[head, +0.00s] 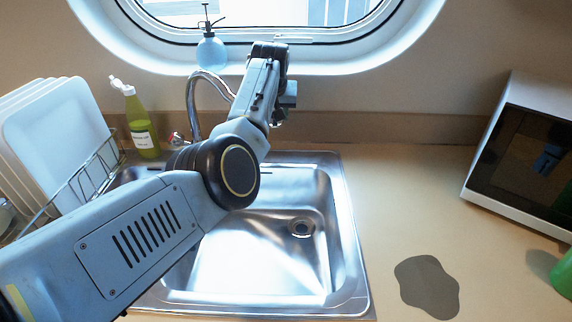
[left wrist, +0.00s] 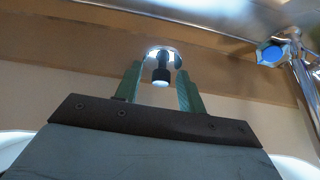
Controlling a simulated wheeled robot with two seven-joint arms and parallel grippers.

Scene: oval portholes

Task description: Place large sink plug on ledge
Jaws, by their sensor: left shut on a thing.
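The large sink plug (left wrist: 162,68) shows in the left wrist view as a dark stem with a pale end and a shiny disc behind it. My left gripper (left wrist: 157,84) is shut on it, with a green finger on each side. In the head view my left gripper (head: 281,113) is behind the sink, in front of the back wall and just below the window ledge. The plug cannot be made out there. The ledge (head: 335,70) is the pale lower rim of the oval porthole. My right gripper is not in view.
A blue spray bottle (head: 210,52) stands on the ledge left of my gripper. The curved tap (head: 192,105) and a green bottle (head: 142,125) are left of my forearm. The steel sink (head: 335,215) lies below. The ledge right of my gripper looks clear.

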